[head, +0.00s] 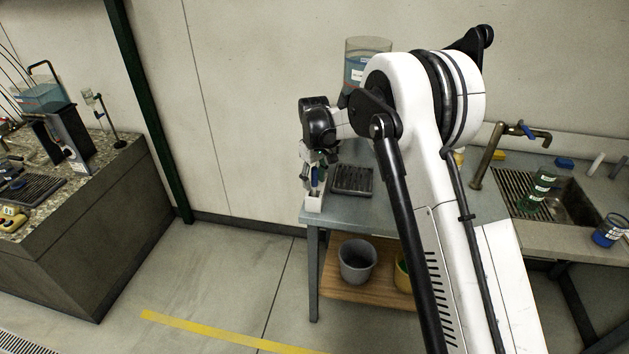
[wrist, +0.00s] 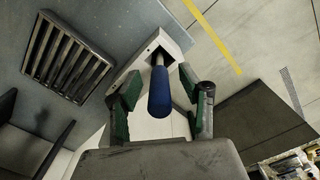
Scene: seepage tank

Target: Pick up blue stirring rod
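The blue stirring rod (wrist: 160,92) shows its thick blue handle end-on in the wrist view. Its thin pale shaft goes down into a white holder (wrist: 173,42) at the table's corner. My gripper (wrist: 159,76) is open, with green-padded fingers on both sides of the handle. A gap shows between the handle and each finger. In the head view, my gripper (head: 317,163) points down over the white holder (head: 314,202), and a bit of blue (head: 314,180) shows between its fingers. The rod's lower end is hidden in the holder.
A dark slatted tray (head: 352,180) lies beside the holder on the grey table (head: 375,211). A large clear vessel with blue liquid (head: 356,70) stands behind, partly hidden by my arm. A sink (head: 570,205) is at right. Open floor lies left of the table.

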